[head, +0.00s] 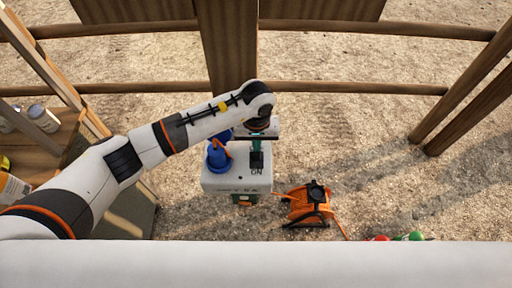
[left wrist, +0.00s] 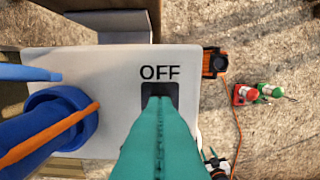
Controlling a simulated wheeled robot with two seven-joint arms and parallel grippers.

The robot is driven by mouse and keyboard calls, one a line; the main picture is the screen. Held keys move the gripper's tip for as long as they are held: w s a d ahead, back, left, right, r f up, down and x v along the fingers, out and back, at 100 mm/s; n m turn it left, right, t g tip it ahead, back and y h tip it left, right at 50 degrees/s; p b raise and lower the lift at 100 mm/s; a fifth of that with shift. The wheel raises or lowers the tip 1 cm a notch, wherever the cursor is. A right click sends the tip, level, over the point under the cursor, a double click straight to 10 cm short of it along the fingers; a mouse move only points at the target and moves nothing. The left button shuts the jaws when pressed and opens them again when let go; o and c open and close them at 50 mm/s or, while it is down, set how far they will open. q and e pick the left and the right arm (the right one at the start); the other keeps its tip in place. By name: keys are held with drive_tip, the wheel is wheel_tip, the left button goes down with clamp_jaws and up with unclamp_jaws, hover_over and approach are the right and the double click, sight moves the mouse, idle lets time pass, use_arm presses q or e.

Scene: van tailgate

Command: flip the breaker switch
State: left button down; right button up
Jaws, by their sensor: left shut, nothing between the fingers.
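The breaker switch (head: 257,160) is a dark rocker set in the top of a pale grey box (head: 222,182). ON is printed on its near side in the head view. In the left wrist view the box top (left wrist: 110,65) carries OFF beside the dark switch recess (left wrist: 148,89). My left gripper (head: 257,148), with teal fingers, is shut and empty, pointing down at the switch. In the left wrist view the fingers (left wrist: 160,105) cover most of the switch, so its tilt and any contact cannot be told. My right gripper is not in view.
A blue plug (head: 217,157) with an orange strap stands on the box, left of the switch. An orange cable reel (head: 306,204) sits on the gravel to the right. Red and green items (head: 415,237) lie nearby. A wooden shelf (head: 62,135) with jars stands left.

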use_arm(q)
drive_tip(key=shift+f, duration=0.1)
drive_tip(key=shift+r+p, duration=0.6)
drive_tip(key=shift+r, duration=0.6)
drive_tip(key=shift+r+p, duration=0.85)
drive_tip(key=shift+r, duration=1.45)
